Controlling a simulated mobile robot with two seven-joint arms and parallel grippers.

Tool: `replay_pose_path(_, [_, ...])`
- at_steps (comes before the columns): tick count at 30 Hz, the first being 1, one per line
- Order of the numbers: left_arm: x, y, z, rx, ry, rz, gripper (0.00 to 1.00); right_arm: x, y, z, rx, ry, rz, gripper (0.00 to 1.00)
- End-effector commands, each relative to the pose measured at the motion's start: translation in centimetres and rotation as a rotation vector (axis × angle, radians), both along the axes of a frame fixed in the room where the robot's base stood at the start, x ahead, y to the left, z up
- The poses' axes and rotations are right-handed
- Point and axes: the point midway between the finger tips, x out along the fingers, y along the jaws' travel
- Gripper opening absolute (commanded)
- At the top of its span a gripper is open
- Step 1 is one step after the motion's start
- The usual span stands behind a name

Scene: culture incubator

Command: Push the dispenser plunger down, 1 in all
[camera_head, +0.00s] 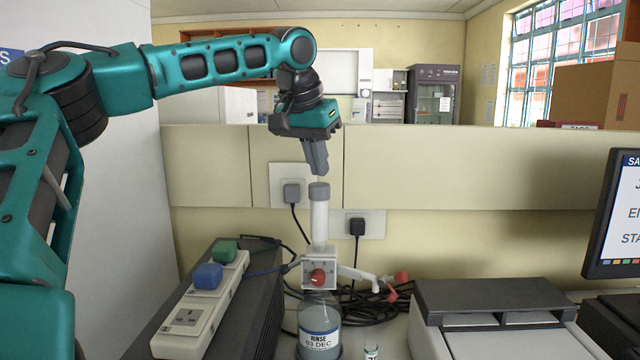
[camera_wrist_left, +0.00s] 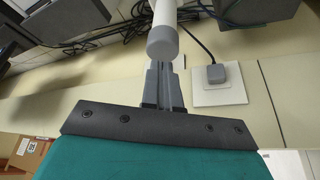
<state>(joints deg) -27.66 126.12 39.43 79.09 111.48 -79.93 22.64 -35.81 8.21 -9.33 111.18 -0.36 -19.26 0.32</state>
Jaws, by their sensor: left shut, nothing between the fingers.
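The bottle-top dispenser stands upright on the bench, with a white plunger column (camera_head: 319,220) topped by a grey cap (camera_head: 319,190). Below it are a valve body with a red knob (camera_head: 318,277) and a clear bottle (camera_head: 319,325) labelled RINSE 03 DEC. A side spout (camera_head: 358,274) points right. My left gripper (camera_head: 318,172) is shut and empty, pointing down just above the cap with a small apparent gap. In the left wrist view the shut fingers (camera_wrist_left: 163,68) point toward the grey cap (camera_wrist_left: 162,43); contact is not clear. My right gripper is not in view.
A power strip (camera_head: 200,305) with blue and green plugs lies left of the bottle. Black cables (camera_head: 375,305) coil behind it. A small vial (camera_head: 371,351) stands in front. A grey-topped instrument (camera_head: 490,300) and a monitor (camera_head: 612,215) are on the right. A partition rises behind.

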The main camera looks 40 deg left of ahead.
Motion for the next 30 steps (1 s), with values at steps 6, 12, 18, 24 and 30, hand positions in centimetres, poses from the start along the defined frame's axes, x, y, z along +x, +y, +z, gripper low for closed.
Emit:
replay_pose_path(6, [0.0, 0.0, -0.7, 0.0, 0.001, 0.0, 0.0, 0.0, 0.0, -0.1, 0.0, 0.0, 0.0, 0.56])
replay_pose_path(12, [0.0, 0.0, -1.4, 0.0, 0.001, 0.0, 0.0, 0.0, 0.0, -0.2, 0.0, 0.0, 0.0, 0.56])
replay_pose_path(18, [0.0, 0.0, -2.1, -0.001, 0.002, 0.001, 0.0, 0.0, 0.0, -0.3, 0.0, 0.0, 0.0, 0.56])
replay_pose_path(24, [0.0, 0.0, -2.9, 0.0, 0.003, -0.001, 0.0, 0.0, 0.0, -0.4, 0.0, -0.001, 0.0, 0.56])
replay_pose_path(30, [0.0, 0.0, -3.6, -0.001, 0.004, 0.0, 0.0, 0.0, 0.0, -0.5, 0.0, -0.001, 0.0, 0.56])
